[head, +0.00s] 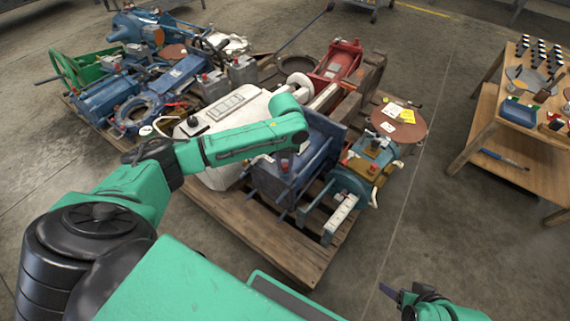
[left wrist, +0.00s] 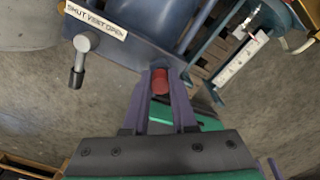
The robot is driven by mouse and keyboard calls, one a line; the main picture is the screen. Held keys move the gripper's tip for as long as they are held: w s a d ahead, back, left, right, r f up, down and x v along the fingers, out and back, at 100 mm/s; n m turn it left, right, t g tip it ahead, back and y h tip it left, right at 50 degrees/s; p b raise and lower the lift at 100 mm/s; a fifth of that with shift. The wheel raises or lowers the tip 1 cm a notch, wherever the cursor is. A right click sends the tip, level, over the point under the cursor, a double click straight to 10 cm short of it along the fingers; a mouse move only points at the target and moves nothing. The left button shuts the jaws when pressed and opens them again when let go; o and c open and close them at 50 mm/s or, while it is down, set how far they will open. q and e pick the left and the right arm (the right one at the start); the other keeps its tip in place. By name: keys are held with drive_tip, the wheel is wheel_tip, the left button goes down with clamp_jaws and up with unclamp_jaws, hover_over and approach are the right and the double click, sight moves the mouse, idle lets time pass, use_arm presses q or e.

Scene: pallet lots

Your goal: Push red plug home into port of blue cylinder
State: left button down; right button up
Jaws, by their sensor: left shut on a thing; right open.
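The blue cylinder (head: 290,180) is a blue body near the front right of the pallet load. In the left wrist view its blue body (left wrist: 150,20) fills the top middle, with a "SHUT VENT OPEN" label. My left gripper (head: 284,163) points down at it, mostly hidden by my arm. In the left wrist view my left gripper's purple fingers (left wrist: 161,92) are shut on the red plug (left wrist: 160,81), beside the blue body's lower edge. The port is hidden, and I cannot tell how far in the plug sits. My right gripper (head: 400,296) is open and empty at lower right, away from the pallet.
The wooden pallet (head: 275,240) is crowded with machine parts. A teal machine (head: 352,182) and a round brown plate (head: 399,121) stand just right of the blue body. In the left wrist view a small lever (left wrist: 80,58) sticks out at left. A wooden table (head: 487,110) stands right, across clear floor.

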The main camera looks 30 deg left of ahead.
idle(0.4)
use_arm(q)
drive_tip(key=shift+p, duration=0.55)
idle(0.5)
drive_tip(key=shift+p, duration=0.5)
idle(0.5)
drive_tip(key=shift+p, duration=0.45)
drive_tip(key=shift+f, duration=0.35)
